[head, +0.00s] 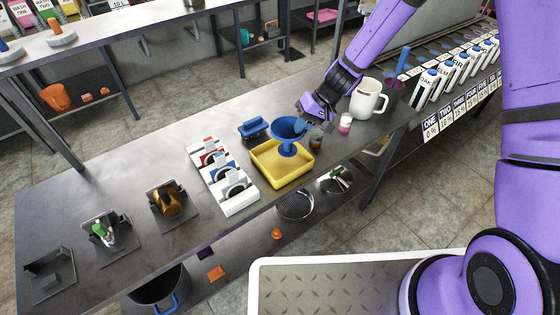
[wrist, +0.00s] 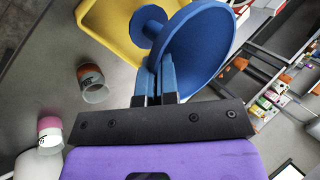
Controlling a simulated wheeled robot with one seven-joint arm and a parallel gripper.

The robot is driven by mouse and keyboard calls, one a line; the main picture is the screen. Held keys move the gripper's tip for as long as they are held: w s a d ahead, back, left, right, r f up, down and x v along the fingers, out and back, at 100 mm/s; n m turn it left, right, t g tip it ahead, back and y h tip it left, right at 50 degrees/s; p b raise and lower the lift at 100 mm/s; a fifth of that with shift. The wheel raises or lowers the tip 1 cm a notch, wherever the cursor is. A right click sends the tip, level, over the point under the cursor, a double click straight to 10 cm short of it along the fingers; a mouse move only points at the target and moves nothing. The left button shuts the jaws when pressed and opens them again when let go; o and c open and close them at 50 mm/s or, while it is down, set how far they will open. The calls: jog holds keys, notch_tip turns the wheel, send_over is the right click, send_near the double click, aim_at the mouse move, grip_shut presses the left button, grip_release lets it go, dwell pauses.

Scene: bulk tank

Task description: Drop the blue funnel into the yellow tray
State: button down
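The blue funnel (head: 289,128) is over the yellow tray (head: 265,177), toward its far right part, with its wide mouth up and a round flange below. In the wrist view the funnel (wrist: 205,45) lies at the fingertips, its flange end toward the yellow tray (wrist: 105,22). My gripper (head: 304,120) is shut on the funnel at its rim side; it also shows in the wrist view (wrist: 158,80). I cannot tell whether the funnel touches the tray floor.
A small jar with an orange band (head: 315,138), a pink-and-white bottle (head: 345,124) and a white mug (head: 367,99) stand right of the tray. A blue object (head: 254,128) lies behind it. A white rack (head: 223,178) stands close on the left.

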jog(key=shift+f, duration=0.15)
jog(key=c, duration=1.3)
grip_release()
jog(key=v, duration=1.1)
jog(key=shift+f, duration=0.15)
